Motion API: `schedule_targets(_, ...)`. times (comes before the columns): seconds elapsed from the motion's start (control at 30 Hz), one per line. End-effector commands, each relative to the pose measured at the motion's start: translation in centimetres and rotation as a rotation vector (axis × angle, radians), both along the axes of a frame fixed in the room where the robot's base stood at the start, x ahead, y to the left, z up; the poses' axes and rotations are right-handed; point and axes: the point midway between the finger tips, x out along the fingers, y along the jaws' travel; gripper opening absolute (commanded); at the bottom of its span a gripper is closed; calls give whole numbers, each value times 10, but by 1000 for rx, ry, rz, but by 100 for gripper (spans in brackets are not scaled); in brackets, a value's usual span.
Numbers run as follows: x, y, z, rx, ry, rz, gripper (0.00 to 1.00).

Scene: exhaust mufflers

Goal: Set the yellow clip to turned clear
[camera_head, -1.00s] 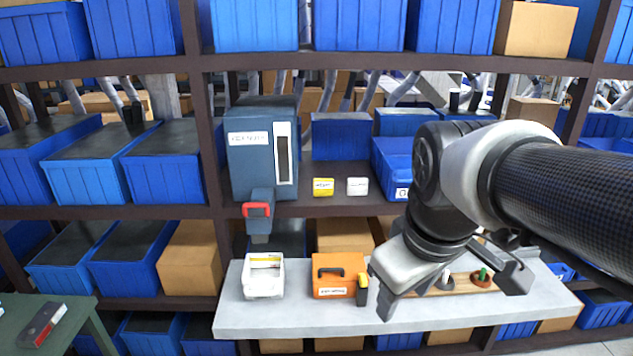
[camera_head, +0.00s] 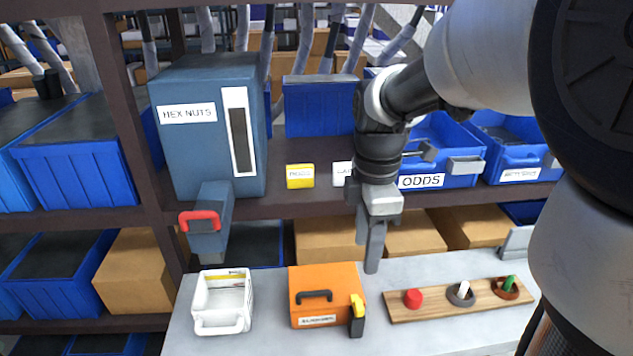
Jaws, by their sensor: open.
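The yellow clip (camera_head: 357,304) sits at the front right corner of an orange case (camera_head: 322,283), with a black part (camera_head: 357,327) just below it. The case stands on a pale bench, with a dark handle on its lid and a label on its front. The lid looks closed. My gripper (camera_head: 368,252) points down above and behind the case's right side, clear of the clip. Its fingers are open with nothing between them. One finger partly overlaps the other from this angle.
A white caddy (camera_head: 222,300) stands left of the case. A wooden board (camera_head: 450,305) with red, white and green pegs lies to the right. A dispenser labelled HEX NUTS (camera_head: 205,135) has a red-handled chute overhanging the bench's left side. A shelf edge and blue ODDS bin (camera_head: 440,150) stand behind my gripper.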

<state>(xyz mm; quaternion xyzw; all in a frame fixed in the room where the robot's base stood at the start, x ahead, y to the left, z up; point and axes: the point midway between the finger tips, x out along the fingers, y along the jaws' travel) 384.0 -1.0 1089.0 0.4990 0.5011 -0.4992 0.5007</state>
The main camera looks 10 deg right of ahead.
Motion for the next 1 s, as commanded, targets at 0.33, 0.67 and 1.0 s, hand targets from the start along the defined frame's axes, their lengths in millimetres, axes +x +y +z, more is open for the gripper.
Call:
schedule_targets(0.33, -1, 0, -76, 1, 5, -3, 45)
schedule_targets(0.67, -1, 0, -140, 0, 3, -2, 45)
schedule_targets(1.0, 0, 0, -160, 0, -1, -4, 45)
